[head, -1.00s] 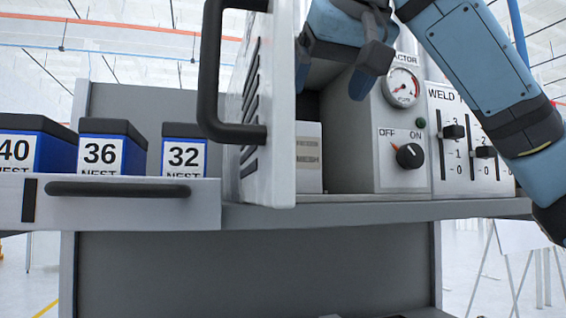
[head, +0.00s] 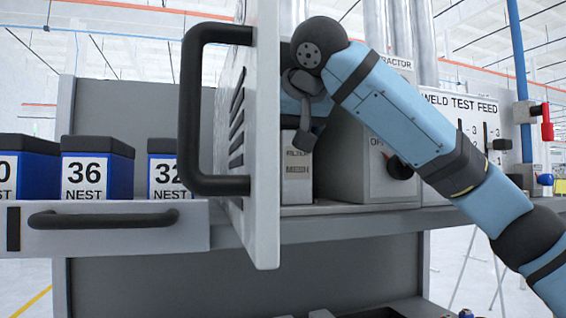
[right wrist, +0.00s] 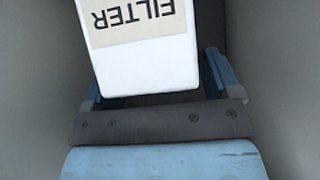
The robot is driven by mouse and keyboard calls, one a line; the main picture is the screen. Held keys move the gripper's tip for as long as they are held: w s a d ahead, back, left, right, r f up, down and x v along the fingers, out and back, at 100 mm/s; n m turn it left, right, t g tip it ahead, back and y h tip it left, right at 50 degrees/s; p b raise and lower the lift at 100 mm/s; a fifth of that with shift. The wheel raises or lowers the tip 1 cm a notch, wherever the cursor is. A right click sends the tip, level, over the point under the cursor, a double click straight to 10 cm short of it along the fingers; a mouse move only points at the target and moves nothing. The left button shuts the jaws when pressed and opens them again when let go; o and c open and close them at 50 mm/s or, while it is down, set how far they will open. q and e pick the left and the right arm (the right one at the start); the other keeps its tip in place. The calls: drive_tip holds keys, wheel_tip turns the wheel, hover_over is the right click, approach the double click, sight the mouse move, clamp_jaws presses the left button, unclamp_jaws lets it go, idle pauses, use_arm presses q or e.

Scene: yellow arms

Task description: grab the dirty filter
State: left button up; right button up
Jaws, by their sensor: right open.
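A white block (right wrist: 150,62) with a beige label reading FILTER, upside down, fills the top middle of the right wrist view. No dirt shows on its visible faces. My right gripper (right wrist: 157,78) is open, with a blue finger on each side of the block. Whether they touch it I cannot tell. In the head view a pale box (head: 297,185) with partly hidden lettering stands in the opening behind the cabinet door. My right arm's dark wrist parts (head: 303,100) are above and in front of it, and the fingertips are hidden. My left gripper is not in view.
The open cabinet door (head: 262,130) with its black handle (head: 187,110) stands just left of my right arm. A grey bench shelf (head: 340,222) runs below. Blue NEST bins (head: 98,168) stand at left. Grey walls close in on both sides in the wrist view.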

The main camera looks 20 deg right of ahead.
drive_tip(key=shift+w+f, duration=0.1)
drive_tip(key=shift+w, duration=0.15)
drive_tip(key=shift+s, duration=0.2)
drive_tip(key=c, duration=1.4)
